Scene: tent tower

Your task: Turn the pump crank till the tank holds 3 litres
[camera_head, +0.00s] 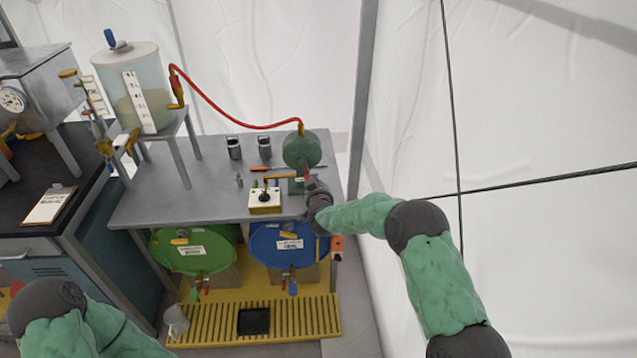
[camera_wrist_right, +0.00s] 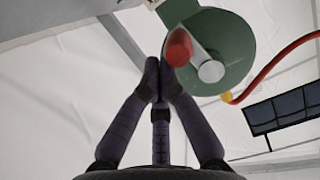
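The green pump (camera_head: 302,150) stands at the back right of the grey table. In the right wrist view its round body (camera_wrist_right: 222,50) shows a crank with a silver hub (camera_wrist_right: 211,71) and a red knob (camera_wrist_right: 178,47). My right gripper (camera_wrist_right: 160,75) has its fingertips together; the knob lies at the tips, beside rather than clearly between them. Whether they touch is unclear. In the head view this gripper (camera_head: 315,192) is at the pump's front, partly hiding it. The clear tank (camera_head: 147,75) holds pale liquid in its lower part; its white scale (camera_head: 139,103) is unreadable. My left gripper is out of view.
A red hose (camera_head: 225,112) joins tank and pump. A small switch box (camera_head: 265,201), two dark canisters (camera_head: 234,148) and small tools lie on the table (camera_head: 200,205). A green drum (camera_head: 215,250) and a blue drum (camera_head: 268,245) lie below. A tent pole rises behind the pump.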

